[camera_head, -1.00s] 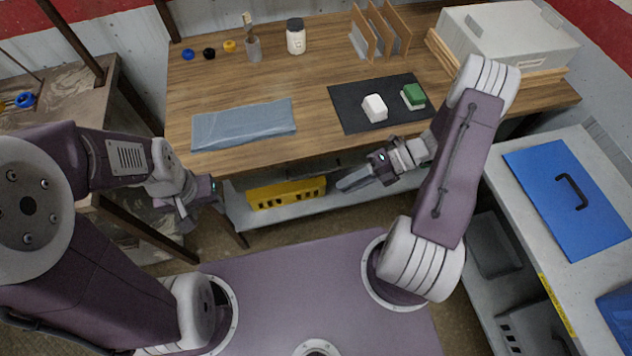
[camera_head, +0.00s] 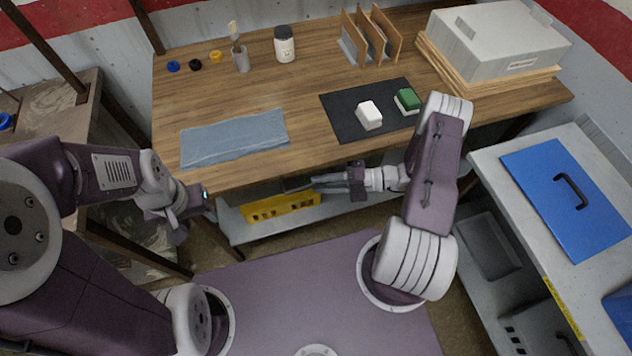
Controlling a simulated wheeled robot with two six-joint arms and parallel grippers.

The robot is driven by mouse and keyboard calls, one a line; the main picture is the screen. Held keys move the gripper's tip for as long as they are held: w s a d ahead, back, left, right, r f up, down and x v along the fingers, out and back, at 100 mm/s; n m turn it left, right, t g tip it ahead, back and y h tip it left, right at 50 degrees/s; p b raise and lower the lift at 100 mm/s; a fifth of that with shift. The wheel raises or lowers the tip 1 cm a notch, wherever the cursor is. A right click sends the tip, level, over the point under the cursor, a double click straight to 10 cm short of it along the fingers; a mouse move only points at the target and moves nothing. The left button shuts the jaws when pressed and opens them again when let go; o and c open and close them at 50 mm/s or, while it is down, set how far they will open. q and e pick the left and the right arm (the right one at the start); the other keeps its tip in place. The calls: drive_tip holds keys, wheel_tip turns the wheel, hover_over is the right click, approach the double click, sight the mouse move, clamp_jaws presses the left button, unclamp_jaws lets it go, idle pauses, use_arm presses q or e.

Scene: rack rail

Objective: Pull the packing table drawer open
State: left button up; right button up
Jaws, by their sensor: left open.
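The wooden packing table (camera_head: 240,91) spans the back of the view. Its drawer front is mostly hidden below the front edge; a dark strip just under that edge, near my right gripper's tip, may be its handle. My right gripper (camera_head: 318,182) points left along the table's front edge, close to that strip. I cannot tell if it touches it, or whether its jaws are open. My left gripper (camera_head: 187,208) is open and empty, left of the table's front left corner.
A yellow item (camera_head: 280,206) lies on the shelf under the table. A blue-grey packet (camera_head: 234,138) and a dark mat (camera_head: 345,125) with a white block (camera_head: 369,115) and a green-topped block (camera_head: 407,101) lie on top.

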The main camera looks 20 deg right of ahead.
drive_tip(key=shift+x, duration=0.9)
drive_tip(key=shift+s, duration=0.1)
clamp_jaws()
drive_tip(key=shift+r, duration=0.1)
idle(0.6)
